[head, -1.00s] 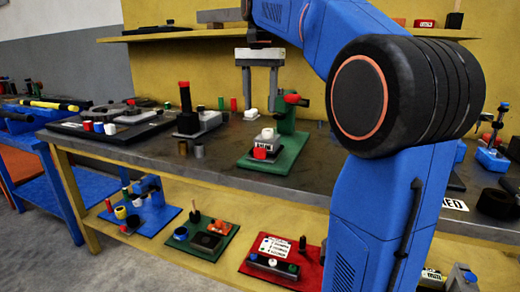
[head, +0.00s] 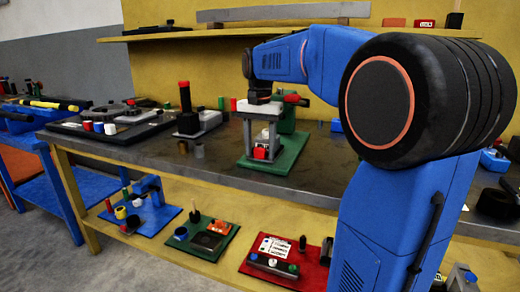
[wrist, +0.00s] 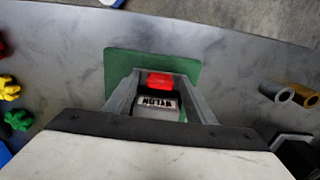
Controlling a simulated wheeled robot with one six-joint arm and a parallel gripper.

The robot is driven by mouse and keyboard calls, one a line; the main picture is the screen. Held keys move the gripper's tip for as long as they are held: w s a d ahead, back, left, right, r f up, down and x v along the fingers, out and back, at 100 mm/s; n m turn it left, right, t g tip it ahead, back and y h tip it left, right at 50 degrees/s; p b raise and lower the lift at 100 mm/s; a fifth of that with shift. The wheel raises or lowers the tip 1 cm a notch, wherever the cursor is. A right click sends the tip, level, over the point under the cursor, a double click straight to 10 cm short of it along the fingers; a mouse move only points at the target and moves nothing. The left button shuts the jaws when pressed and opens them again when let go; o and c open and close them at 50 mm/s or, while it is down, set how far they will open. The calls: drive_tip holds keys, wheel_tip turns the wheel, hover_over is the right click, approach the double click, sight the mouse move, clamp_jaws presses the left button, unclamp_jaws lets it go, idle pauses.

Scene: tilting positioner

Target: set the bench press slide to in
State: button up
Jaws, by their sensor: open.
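The bench press has a green base (head: 287,158) and a green upright (head: 287,118) with a red-ended lever (head: 292,98). At its front is a red block (head: 260,153), which also shows in the wrist view (wrist: 160,81). Behind it in the wrist view is a dark-edged part with a pale label (wrist: 157,102) that seems to read NYLON. My gripper (head: 260,158) is open and points down over the press. Its fingers (wrist: 158,75) stand on either side of the red block and labelled part. I cannot tell whether they touch. My gripper body hides part of the press.
A grey fixture with a black post and red top (head: 184,92) stands left on the bench (head: 330,165). The bench front is clear. A shelf below holds several coloured stations, including a red one (head: 310,278).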

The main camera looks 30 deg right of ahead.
drive_tip(key=shift+f, duration=0.15)
drive_tip(key=shift+c, duration=0.6)
clamp_jaws()
drive_tip(key=w+d, duration=0.3)
drive_tip(key=d, duration=0.1)
drive_tip(key=w+d, duration=0.2)
drive_tip(key=d, duration=0.1)
drive_tip(key=shift+w, duration=0.3)
drive_tip(key=shift+o, duration=0.6)
unclamp_jaws()
